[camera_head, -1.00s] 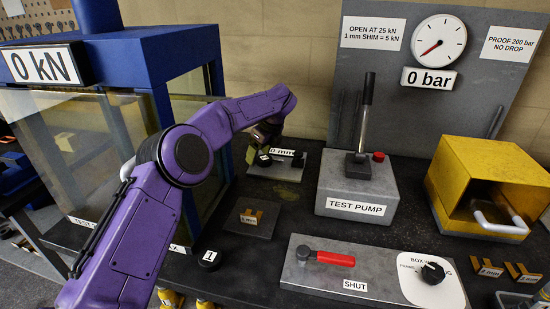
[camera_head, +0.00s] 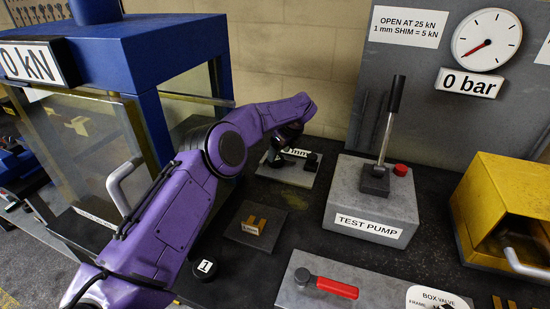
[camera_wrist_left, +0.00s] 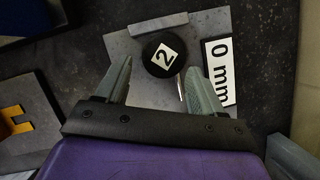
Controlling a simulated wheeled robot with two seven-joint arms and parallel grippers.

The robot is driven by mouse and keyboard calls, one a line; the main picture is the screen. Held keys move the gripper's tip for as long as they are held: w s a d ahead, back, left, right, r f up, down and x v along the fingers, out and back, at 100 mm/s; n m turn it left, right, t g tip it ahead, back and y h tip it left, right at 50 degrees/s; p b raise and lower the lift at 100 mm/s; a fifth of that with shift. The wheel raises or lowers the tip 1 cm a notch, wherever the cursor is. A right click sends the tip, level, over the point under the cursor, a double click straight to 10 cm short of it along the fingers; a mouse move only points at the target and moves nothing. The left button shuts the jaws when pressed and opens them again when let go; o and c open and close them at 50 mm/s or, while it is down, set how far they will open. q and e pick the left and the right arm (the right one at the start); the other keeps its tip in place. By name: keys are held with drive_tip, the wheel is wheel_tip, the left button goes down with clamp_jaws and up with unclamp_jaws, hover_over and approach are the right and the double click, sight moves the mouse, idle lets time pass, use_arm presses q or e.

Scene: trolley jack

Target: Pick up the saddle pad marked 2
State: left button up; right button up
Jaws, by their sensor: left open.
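The saddle pad marked 2 (camera_wrist_left: 163,54) is a round black pad with a white label. In the left wrist view it stands on a grey plate (camera_wrist_left: 205,24) beside a "0 mm" label (camera_wrist_left: 220,72). My left gripper (camera_wrist_left: 158,66) is open, with its fingertips on either side of the pad's near part and a gap to each side. In the head view my left gripper (camera_head: 286,138) is over the back plate (camera_head: 291,177), and it and the arm largely hide the pad. A pad marked 1 (camera_head: 205,268) sits on the bench near my left arm.
A blue press frame (camera_head: 150,60) stands left of my arm. The test pump (camera_head: 372,205) with its upright lever is to the right. A small plate with a yellow shim (camera_head: 255,226) lies in front. A red-handled valve (camera_head: 330,286) is at the front.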

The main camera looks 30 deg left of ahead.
sight(277, 159)
use_arm(q)
drive_tip(key=f, duration=0.1)
drive_tip(key=w+a+f+p, duration=0.1)
drive_tip(key=f, duration=0.1)
drive_tip(key=shift+w+a+f, duration=0.1)
drive_tip(key=shift+a+f, duration=0.2)
drive_tip(key=shift+f, duration=0.15)
drive_tip(key=shift+s+a+r, duration=0.1)
drive_tip(key=shift+s, duration=0.15)
drive_tip(key=c, duration=0.7)
use_arm(e)
drive_tip(key=shift+w+r, duration=0.2)
drive_tip(key=shift+r, duration=0.7)
use_arm(q)
drive_tip(key=shift+c, duration=0.2)
